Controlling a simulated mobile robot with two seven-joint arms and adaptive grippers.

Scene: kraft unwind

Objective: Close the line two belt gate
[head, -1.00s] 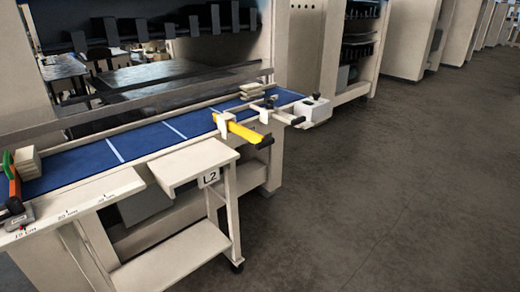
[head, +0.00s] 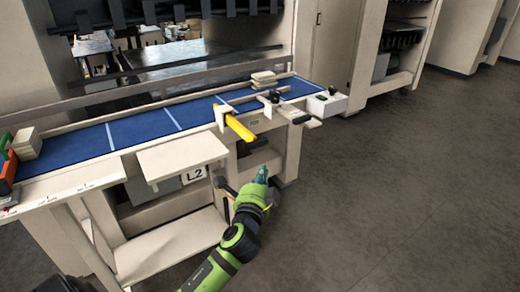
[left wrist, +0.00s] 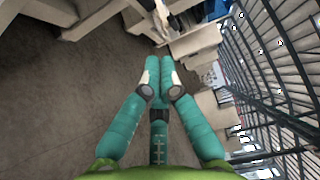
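The line two belt gate is a yellow bar (head: 238,127) with a dark handle (head: 260,142) at its outer end. It starts at a white bracket at the front edge of the blue belt (head: 145,137) and sticks out over that edge, not across the belt. The label L2 (head: 195,175) is below it on the stand. My left gripper (head: 262,172) is below the handle in the head view, apart from it. In the left wrist view its teal fingers (left wrist: 160,64) meet at the tips with nothing between them. My right gripper is not in view.
A pale side shelf (head: 182,157) juts out left of the gate. A pale clamp with a dark knob (head: 273,97) and a white box (head: 327,103) stand to the gate's right. The floor (head: 400,190) at right is clear.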

